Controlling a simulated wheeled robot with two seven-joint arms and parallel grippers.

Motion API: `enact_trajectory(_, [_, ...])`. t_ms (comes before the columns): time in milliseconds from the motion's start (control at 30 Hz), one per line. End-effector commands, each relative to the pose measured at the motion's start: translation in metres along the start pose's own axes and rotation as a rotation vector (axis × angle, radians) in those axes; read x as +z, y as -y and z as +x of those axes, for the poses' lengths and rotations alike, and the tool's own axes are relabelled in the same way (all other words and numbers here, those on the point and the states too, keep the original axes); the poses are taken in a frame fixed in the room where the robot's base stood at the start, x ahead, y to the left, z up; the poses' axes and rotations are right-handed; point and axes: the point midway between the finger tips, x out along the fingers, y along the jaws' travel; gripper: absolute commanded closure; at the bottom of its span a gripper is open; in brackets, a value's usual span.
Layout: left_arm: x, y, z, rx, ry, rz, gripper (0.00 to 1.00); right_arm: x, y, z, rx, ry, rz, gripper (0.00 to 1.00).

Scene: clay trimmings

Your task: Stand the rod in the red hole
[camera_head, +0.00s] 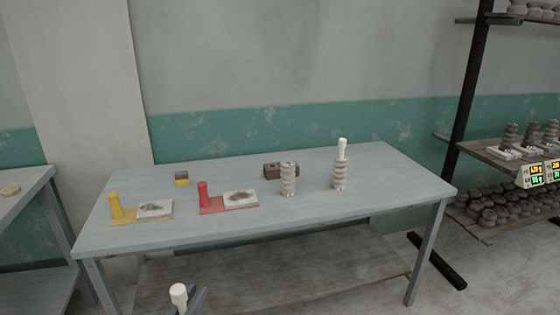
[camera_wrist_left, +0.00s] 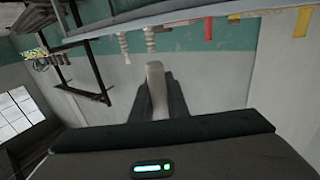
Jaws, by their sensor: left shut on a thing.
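My left gripper (camera_head: 186,300) is shut on a white rod (camera_head: 179,293), low in the head view, in front of the table and apart from it. The rod's top sticks up from the fingers; it also shows between the fingers in the left wrist view (camera_wrist_left: 155,76). A small brown block with a reddish top (camera_head: 273,169) sits at the back middle of the table; its hole is too small to make out clearly. My right gripper is in neither view.
The right stack (camera_head: 340,181) has a white rod upright on top; the left stack (camera_head: 288,183) has none. Shelves stand at right.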

Motion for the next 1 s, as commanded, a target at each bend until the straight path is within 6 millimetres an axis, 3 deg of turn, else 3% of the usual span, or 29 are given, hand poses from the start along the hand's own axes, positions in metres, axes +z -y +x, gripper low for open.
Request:
enact_trajectory(500, [-0.043,0.007,-0.008,-0.254,-0.001,0.000,1.00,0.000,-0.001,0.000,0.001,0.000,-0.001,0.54])
enact_trajectory(1000, [-0.048,0.008,-0.010,-0.279,0.003,0.002,1.00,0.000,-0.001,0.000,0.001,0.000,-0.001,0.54])
